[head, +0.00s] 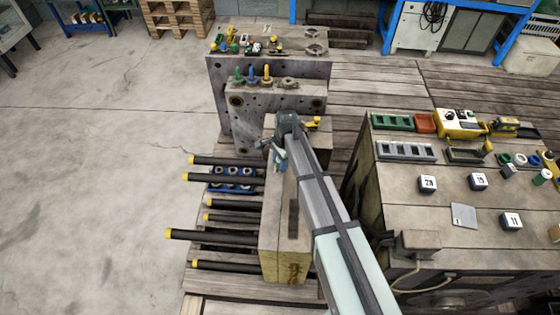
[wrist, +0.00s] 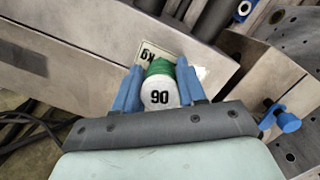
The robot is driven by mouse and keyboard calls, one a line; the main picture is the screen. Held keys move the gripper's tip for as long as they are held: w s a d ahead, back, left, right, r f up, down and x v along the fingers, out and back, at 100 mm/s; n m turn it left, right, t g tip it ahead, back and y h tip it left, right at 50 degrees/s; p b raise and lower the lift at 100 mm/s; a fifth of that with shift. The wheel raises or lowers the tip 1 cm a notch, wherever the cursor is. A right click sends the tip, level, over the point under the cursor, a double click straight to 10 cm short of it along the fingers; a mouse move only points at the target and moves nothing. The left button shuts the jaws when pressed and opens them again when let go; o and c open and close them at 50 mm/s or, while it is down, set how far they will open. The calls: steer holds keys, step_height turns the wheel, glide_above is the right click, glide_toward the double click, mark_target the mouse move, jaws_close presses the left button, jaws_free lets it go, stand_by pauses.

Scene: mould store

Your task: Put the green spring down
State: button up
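My gripper (wrist: 159,68) has blue fingers in the wrist view. They are closed on the two sides of the green spring (wrist: 161,67). The spring's near end is white and carries a black number that reads 90 or 06. In the head view my gripper (head: 279,158) is small, over the left edge of a tall steel block (head: 285,225). The spring is hard to make out there. A label ending in "kg" lies on the grey surface behind the spring in the wrist view. I cannot tell whether the spring touches that surface.
Black rods with yellow ends (head: 215,235) stick out left of the block. A blue tray with round places (head: 232,187) sits among them. Pegs and fittings stand on the mould blocks (head: 270,90) behind. A bench (head: 440,210) at right holds bins, numbered blocks and a yellow device.

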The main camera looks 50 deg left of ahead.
steer(key=o, duration=0.4)
steer(key=shift+c, duration=0.2)
steer(key=shift+r, duration=0.1)
step_height(320, 180, up, 12)
steer(key=w, duration=0.1)
steer(key=shift+w+d, duration=0.15)
steer(key=shift+w, duration=0.05)
stand_by(0.3)
